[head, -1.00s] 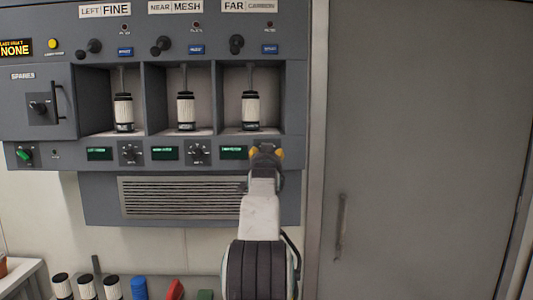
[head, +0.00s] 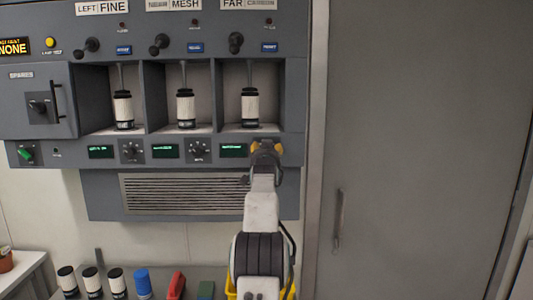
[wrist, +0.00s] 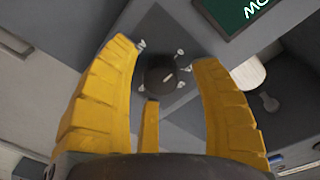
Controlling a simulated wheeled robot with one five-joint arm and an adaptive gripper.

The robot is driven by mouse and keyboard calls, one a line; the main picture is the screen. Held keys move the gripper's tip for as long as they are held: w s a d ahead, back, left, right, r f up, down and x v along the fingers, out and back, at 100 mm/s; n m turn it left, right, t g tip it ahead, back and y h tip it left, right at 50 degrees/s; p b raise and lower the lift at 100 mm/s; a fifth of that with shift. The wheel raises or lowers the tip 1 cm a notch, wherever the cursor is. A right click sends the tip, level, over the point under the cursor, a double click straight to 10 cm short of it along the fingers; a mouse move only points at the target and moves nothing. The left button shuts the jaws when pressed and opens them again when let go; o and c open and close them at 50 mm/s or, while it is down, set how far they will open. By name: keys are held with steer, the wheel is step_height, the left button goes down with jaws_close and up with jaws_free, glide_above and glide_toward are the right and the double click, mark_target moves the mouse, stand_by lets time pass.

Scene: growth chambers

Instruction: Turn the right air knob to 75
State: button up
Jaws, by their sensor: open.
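The right air knob (wrist: 158,75) is a dark round knob with a pale pointer mark on a dark plate with small printed marks around it. In the wrist view it sits between the yellow fingers of my gripper (wrist: 163,58), which are spread open with visible room on both sides. I cannot tell whether any finger touches it. In the head view my gripper (head: 266,148) covers the knob, below the far carbon bay. The green display (head: 233,150) is just left of it; its text is too small to read. The wrist view shows part of a green display (wrist: 250,12).
Two similar knobs (head: 131,151) (head: 197,151) are further left on the same strip. White canisters (head: 249,107) stand in the bays above. A vent grille (head: 180,193) is below. A large grey door (head: 425,130) is at the right.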

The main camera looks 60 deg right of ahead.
jaws_close()
stand_by(0.5)
steer(key=shift+m, duration=0.3)
steer(key=shift+r+m+p, duration=0.1)
steer(key=shift+m+p, duration=0.4)
steer(key=shift+m, duration=2.9)
steer(key=shift+a, duration=0.1)
